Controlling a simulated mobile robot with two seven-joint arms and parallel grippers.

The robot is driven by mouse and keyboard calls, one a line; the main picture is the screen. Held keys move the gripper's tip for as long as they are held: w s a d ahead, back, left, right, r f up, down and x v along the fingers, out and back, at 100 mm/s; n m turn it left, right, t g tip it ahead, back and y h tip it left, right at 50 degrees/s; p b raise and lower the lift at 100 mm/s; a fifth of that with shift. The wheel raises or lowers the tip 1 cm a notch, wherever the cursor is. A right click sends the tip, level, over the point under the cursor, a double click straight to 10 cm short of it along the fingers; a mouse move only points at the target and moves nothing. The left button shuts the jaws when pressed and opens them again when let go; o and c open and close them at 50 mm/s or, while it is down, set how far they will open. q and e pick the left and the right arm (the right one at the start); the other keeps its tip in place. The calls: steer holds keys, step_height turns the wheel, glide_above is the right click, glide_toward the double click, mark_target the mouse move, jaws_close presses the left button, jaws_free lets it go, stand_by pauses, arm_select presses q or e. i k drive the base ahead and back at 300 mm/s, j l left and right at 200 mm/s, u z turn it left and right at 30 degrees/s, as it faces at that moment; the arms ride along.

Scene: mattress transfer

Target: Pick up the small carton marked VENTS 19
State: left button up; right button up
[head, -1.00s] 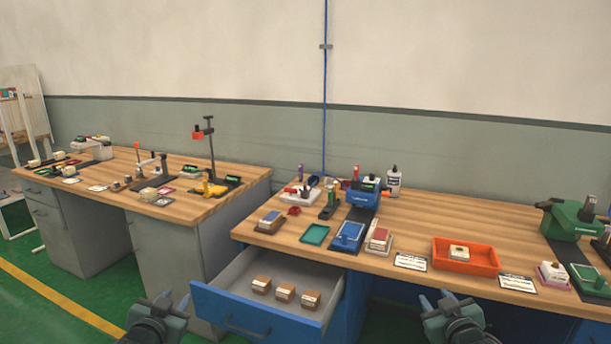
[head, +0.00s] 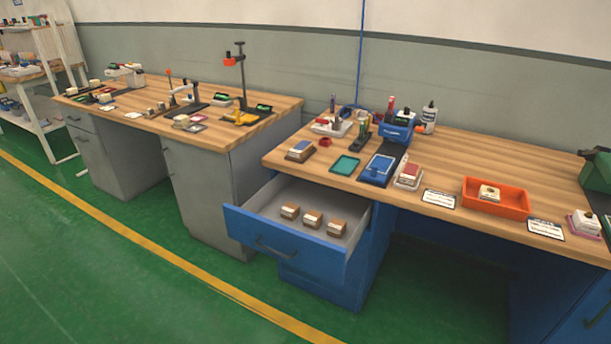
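Three small brown cartons with pale labels sit in a row inside the open blue drawer (head: 284,250) of the right-hand bench. They are the left carton (head: 290,211), the middle carton (head: 312,219) and the right carton (head: 337,227). Their markings are too small to read, so I cannot tell which is VENTS 19. Neither of my grippers is in view.
The wooden bench top (head: 470,157) holds a green tray (head: 345,166), a blue pad (head: 380,168), an orange tray (head: 497,197) with a small box in it, and a white bottle (head: 429,117). A grey bench (head: 205,187) stands to the left. The green floor (head: 130,255) in front is clear.

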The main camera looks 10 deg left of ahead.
mark_target(290, 211)
steer(key=i+u, duration=0.1)
steer(key=i, duration=0.5)
steer(key=i+l+u, duration=0.15)
steer(key=i, duration=0.4)
